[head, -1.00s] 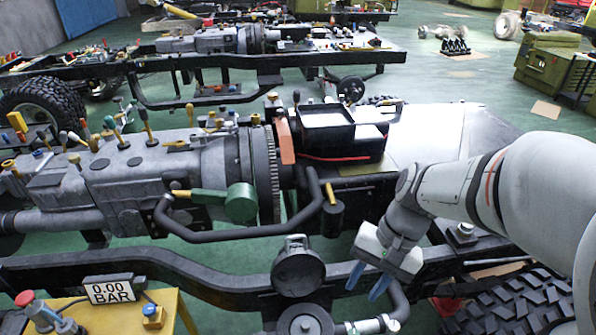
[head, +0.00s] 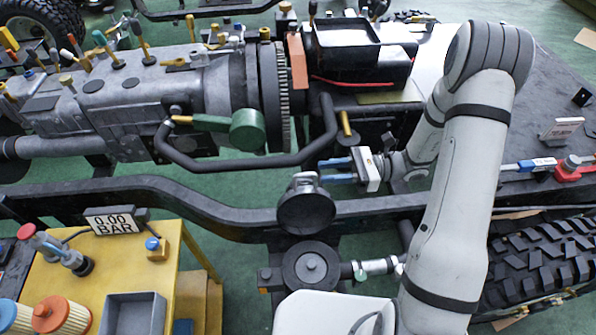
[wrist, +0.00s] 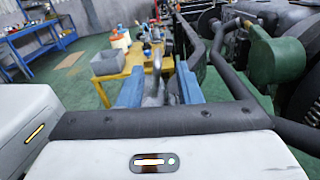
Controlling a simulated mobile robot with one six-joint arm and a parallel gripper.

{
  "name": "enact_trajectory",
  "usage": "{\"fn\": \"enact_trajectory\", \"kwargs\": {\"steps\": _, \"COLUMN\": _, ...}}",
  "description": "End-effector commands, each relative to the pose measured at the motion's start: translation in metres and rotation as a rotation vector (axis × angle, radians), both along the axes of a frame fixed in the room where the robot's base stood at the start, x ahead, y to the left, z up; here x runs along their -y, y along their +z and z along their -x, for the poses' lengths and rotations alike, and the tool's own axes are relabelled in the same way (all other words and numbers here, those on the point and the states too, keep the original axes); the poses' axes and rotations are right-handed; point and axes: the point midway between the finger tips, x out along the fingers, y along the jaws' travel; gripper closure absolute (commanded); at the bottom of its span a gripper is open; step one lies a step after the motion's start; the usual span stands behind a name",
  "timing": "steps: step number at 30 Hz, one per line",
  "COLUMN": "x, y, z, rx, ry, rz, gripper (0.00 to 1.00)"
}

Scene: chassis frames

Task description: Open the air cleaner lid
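A dark round housing, which looks like the air cleaner (head: 306,214), sits on the near chassis rail in the head view. A small grey metal fitting (head: 303,183) stands on its top; whether this is the lid's catch or handle I cannot tell. My gripper (head: 323,171) is just right of the fitting, its two blue fingers pointing left and apart. In the wrist view, my gripper (wrist: 158,92) is open, and a grey upright metal piece (wrist: 156,72) shows between or beyond the fingers. Contact is not clear.
A yellow table (head: 120,265) at lower left holds a pressure display (head: 115,220), a grey bin (head: 133,313) and an orange-topped filter (head: 62,314). A black bent pipe (head: 240,162) runs behind the housing. A big tyre (head: 545,255) is at right.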

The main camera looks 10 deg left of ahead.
Motion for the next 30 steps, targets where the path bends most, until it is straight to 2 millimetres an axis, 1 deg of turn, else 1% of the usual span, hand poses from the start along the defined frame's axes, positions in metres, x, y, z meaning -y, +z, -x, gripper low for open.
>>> {"fn": "enact_trajectory", "kwargs": {"steps": 9, "x": -0.050, "y": 0.001, "z": 0.014, "rx": -0.002, "ry": 0.017, "rz": -0.001, "gripper": 0.68}}
{"fn": "enact_trajectory", "kwargs": {"steps": 12, "x": -0.064, "y": 0.001, "z": 0.018, "rx": -0.002, "ry": 0.018, "rz": 0.000, "gripper": 0.68}}
{"fn": "enact_trajectory", "kwargs": {"steps": 15, "x": -0.073, "y": 0.001, "z": 0.020, "rx": -0.002, "ry": 0.017, "rz": 0.001, "gripper": 0.68}}
{"fn": "enact_trajectory", "kwargs": {"steps": 19, "x": -0.078, "y": 0.000, "z": 0.021, "rx": -0.001, "ry": 0.016, "rz": 0.001, "gripper": 0.68}}
{"fn": "enact_trajectory", "kwargs": {"steps": 25, "x": -0.078, "y": 0.000, "z": 0.021, "rx": 0.000, "ry": 0.016, "rz": 0.001, "gripper": 0.68}}
{"fn": "enact_trajectory", "kwargs": {"steps": 26, "x": -0.078, "y": 0.000, "z": 0.021, "rx": 0.000, "ry": 0.016, "rz": 0.001, "gripper": 0.69}}
{"fn": "enact_trajectory", "kwargs": {"steps": 30, "x": -0.078, "y": 0.000, "z": 0.022, "rx": 0.000, "ry": 0.017, "rz": 0.001, "gripper": 0.81}}
